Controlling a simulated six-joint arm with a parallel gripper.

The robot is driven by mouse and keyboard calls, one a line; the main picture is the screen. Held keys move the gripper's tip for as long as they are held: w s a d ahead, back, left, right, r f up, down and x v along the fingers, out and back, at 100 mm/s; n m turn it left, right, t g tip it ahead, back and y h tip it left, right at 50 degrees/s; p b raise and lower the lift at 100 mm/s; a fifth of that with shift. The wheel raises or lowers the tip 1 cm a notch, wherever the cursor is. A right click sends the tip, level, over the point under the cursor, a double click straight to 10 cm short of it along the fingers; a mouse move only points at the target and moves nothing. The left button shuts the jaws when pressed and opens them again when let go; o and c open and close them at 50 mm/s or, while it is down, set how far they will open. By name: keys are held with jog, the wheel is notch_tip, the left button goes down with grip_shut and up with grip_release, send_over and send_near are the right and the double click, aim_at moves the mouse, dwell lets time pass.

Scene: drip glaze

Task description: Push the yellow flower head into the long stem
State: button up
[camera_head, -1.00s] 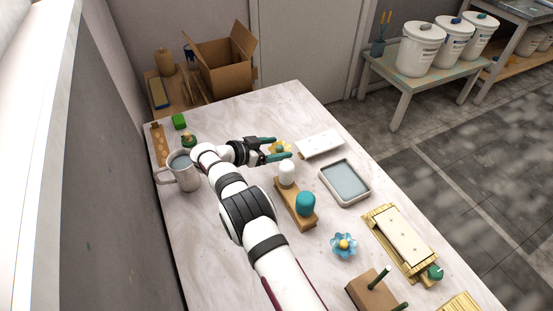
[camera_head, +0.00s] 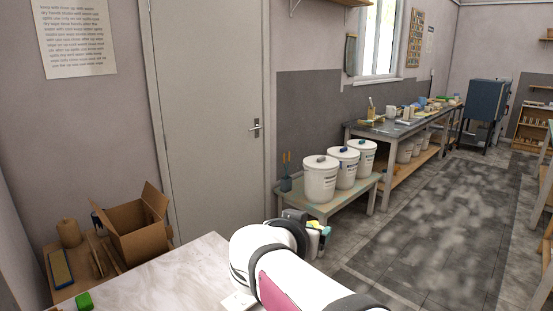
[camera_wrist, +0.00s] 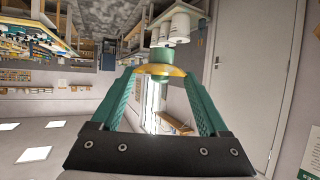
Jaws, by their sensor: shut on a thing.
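The yellow flower head (camera_wrist: 176,71), with a green middle part, is gripped between the two green fingers of my gripper (camera_wrist: 160,74) in the wrist view. It is held up in the air, clear of any surface. In the head view my gripper (camera_head: 317,232) is small and partly hidden behind my white arm, with a bit of yellow at its tips. The long stem is in neither current view.
Lidded white buckets stand on a low bench (camera_head: 328,205) behind my gripper. A closed door (camera_head: 212,110) is behind.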

jog(key=s+d+r, duration=0.2)
jog(key=s+d, duration=0.3)
jog(key=s, duration=0.2)
jog(key=s+d+f+n+y, duration=0.2)
jog(key=f+n+y, duration=0.3)
jog(key=f, duration=0.1)
jog(key=s+d+f+n+y, duration=0.2)
jog(key=d+f+n+y, duration=0.1)
jog(key=f+n+y, duration=0.1)
notch_tip(320, 180, down, 2)
jog(key=shift+s+d+f+n+g+y, duration=0.2)
jog(key=shift+s+n+g+y, duration=0.2)
jog(key=shift+y, duration=0.4)
jog(key=s+a+f+n+g+y, duration=0.1)
jog(key=s+n, duration=0.1)
jog(key=s, duration=0.1)
jog(key=s+n+g+y, duration=0.2)
jog(key=s, duration=0.2)
jog(key=s+a+f+n+g+y, duration=0.1)
jog(key=s+n+y, duration=0.1)
jog(key=s, duration=0.1)
jog(key=shift+s+a+f+g, duration=0.3)
jog(key=shift+s+a+g, duration=0.05)
jog(key=shift+s+g, duration=0.05)
jog(key=shift+f, duration=2.65)
jog(key=o, duration=0.7)
jog(key=shift+c, duration=0.2)
grip_shut()
